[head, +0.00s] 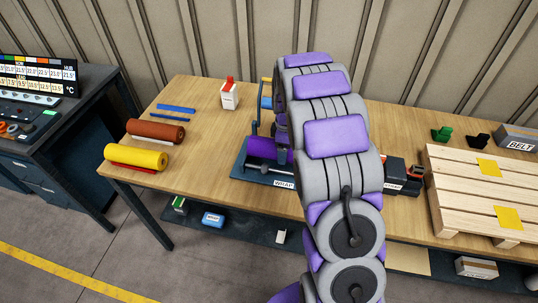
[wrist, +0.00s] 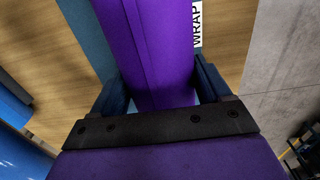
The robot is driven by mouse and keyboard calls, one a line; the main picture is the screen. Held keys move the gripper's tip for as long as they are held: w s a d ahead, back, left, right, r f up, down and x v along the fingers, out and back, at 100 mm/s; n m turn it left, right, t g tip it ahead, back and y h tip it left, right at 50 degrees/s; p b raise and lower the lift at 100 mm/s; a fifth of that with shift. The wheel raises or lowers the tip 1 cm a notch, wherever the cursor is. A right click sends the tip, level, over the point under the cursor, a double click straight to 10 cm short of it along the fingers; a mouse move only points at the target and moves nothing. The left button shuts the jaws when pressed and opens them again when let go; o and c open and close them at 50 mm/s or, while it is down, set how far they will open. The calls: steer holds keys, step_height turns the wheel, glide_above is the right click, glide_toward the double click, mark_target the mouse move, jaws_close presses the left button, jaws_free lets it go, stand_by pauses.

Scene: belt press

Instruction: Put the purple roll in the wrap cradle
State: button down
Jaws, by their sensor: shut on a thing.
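The purple roll (head: 263,148) lies at the blue wrap cradle (head: 240,166), left of my arm in the head view. In the wrist view the purple roll (wrist: 150,50) runs between the two dark fingers of my gripper (wrist: 160,90), which is shut on it. The cradle's blue base (wrist: 88,35) shows beside and below the roll there, with a white WRAP label (wrist: 197,25). My arm hides the right part of the roll and cradle in the head view. I cannot tell whether the roll rests fully on the cradle.
A brown roll (head: 155,131) and a yellow roll (head: 135,155) lie at the table's left end. A white box with a red top (head: 229,96) stands behind the cradle. A wooden pallet (head: 465,200) fills the right side. The table between rolls and cradle is clear.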

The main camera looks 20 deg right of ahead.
steer(key=shift+w+d+f, duration=0.1)
steer(key=shift+w+d, duration=0.1)
steer(key=shift+d, duration=0.8)
steer(key=shift+a+f, duration=0.15)
steer(key=shift+f, duration=0.2)
steer(key=shift+d+f+b, duration=0.2)
steer(key=shift+f+b, duration=0.5)
steer(key=shift+f, duration=0.7)
jaws_free()
